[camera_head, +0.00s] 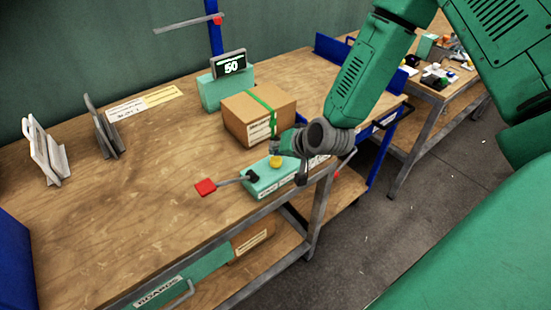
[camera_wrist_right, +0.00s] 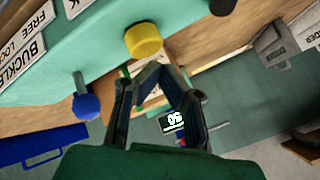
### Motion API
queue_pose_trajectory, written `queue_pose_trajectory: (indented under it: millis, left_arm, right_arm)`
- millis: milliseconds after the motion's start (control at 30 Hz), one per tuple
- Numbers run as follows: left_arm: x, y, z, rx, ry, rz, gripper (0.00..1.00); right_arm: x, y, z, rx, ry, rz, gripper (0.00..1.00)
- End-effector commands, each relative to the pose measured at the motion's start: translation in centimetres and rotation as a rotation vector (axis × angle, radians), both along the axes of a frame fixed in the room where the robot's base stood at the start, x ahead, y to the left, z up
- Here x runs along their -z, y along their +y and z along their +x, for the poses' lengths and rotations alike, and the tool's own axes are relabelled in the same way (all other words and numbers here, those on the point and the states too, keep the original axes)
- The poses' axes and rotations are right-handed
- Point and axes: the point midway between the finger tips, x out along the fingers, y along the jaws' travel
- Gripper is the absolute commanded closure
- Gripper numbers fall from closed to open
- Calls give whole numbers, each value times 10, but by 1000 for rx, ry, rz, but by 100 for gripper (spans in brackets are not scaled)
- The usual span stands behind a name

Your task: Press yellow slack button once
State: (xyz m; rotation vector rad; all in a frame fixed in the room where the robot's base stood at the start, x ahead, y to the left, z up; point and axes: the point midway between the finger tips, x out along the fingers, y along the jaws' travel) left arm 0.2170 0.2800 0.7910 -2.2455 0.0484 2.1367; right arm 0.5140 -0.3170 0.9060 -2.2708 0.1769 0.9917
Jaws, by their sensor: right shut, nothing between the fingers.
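The yellow button (camera_head: 276,162) stands up from the teal control box (camera_head: 262,190) at the front edge of the workbench. In the right wrist view the yellow button (camera_wrist_right: 144,40) is a round cap on the teal panel (camera_wrist_right: 75,62), just beyond the fingertips. My right gripper (camera_head: 275,147) hovers just above and behind the button in the head view. In the wrist view the right gripper (camera_wrist_right: 158,70) has its fingertips together with nothing between them. A small gap seems to separate them from the button; contact cannot be told for certain. My left gripper is out of view.
A strapped cardboard box (camera_head: 256,115) sits close behind the control box. A red-tipped lever (camera_head: 206,187) sticks out left. A display (camera_head: 229,65) reads 50. A blue knob (camera_wrist_right: 86,106) is near the gripper.

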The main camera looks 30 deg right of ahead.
Motion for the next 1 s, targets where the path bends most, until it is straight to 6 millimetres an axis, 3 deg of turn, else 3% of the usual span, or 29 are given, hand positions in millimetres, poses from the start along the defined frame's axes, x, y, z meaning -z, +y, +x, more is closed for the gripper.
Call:
queue_pose_trajectory:
  millis: [1000]
  left_arm:
    - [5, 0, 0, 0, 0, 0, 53]
  right_arm:
    - [7, 1, -1, 0, 0, 0, 100]
